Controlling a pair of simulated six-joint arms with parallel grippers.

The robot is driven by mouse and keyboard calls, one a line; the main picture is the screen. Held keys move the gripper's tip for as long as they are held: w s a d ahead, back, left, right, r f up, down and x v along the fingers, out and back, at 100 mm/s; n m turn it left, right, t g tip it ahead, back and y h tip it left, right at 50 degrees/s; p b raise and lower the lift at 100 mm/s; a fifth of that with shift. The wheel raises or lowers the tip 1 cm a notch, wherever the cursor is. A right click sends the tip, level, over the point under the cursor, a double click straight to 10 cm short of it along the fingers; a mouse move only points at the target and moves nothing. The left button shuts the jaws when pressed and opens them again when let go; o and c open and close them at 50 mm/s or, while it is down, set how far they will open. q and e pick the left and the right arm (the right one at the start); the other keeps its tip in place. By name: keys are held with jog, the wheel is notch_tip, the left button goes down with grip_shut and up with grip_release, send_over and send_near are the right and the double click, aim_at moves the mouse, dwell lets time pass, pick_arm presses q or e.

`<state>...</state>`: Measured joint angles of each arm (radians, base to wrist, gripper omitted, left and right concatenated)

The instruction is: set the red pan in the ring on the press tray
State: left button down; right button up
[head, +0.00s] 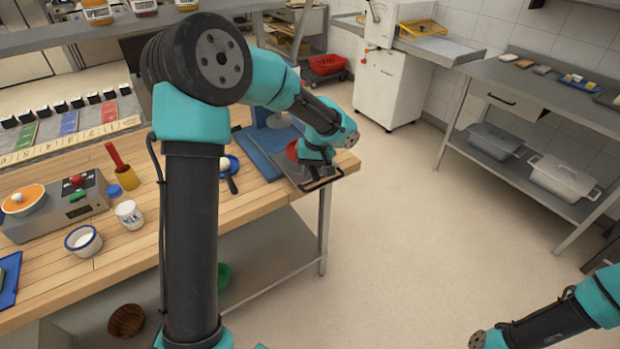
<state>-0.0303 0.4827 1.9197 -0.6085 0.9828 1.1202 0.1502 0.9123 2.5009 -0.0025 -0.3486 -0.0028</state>
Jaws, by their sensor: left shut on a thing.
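My left gripper (318,182) is at the right end of the wooden table, low over the press. It is shut on the red pan (292,150), of which only a red part shows beside my wrist. The blue press (262,150) stands at that end of the table, with a grey plate, seemingly the press tray (288,172), under and beside my gripper. The ring is hidden behind my gripper and arm, so I cannot tell whether the pan is inside it. My right arm shows at the lower right, but its gripper is out of view.
On the wooden table (262,206) are a blue pan with a dark handle (231,170), a white jar (129,214), a white bowl with a blue rim (83,241) and a grey scale (70,212). The floor to the right is clear.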

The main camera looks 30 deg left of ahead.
aim_at(310, 178)
pick_arm(q)
jog(key=shift+w+a+f, duration=0.1)
jog(key=shift+w+a, duration=0.15)
jog(key=shift+w, duration=0.1)
jog(key=shift+f, duration=1.7)
jog(key=shift+s+f, duration=0.1)
jog(key=c, duration=1)
grip_release()
jog(key=r, duration=0.4)
jog(key=w+d+r, duration=0.1)
jog(key=r, duration=0.3)
jog(key=d+r, duration=0.1)
jog(key=r, duration=0.3)
jog(key=shift+w, duration=0.2)
